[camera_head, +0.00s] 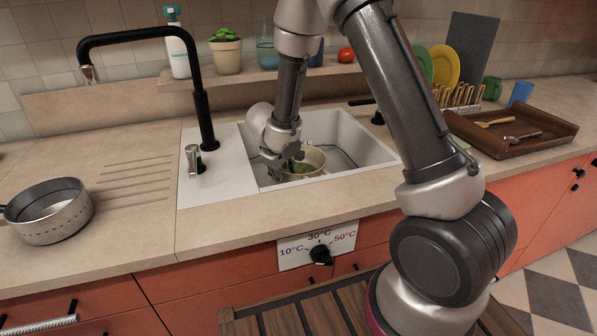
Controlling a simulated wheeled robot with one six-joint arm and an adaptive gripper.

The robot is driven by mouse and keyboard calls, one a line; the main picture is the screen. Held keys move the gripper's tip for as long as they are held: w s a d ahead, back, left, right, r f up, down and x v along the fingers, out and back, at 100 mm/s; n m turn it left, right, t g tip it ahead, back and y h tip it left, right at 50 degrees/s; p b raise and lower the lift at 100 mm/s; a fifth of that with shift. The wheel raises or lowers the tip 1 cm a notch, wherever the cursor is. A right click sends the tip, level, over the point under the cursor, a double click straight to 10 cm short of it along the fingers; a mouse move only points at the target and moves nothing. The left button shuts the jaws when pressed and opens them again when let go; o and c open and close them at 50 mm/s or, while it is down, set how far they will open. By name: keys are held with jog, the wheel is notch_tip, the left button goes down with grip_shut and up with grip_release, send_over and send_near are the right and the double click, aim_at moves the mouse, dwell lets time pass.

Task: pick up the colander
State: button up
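A cream, round vessel with something green inside, which looks like the colander (314,161), sits in the white sink basin. Holes in its wall are too small to make out. My gripper (284,170) reaches down into the sink at the vessel's left side, close to its rim. The fingers are dark and small here, and partly overlap the vessel. I cannot tell whether they touch it or how far apart they are.
A metal pan (50,212) stands on the left counter. A black faucet (203,112) rises left of the basin, with a small metal lever (193,160) near it. A ledge behind holds a potted plant (226,52). A wooden tray (508,135) is at right.

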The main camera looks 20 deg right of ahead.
aim_at(286, 178)
jog(key=x, duration=0.4)
jog(key=shift+f, duration=0.2)
jog(key=shift+d, duration=0.1)
grip_shut()
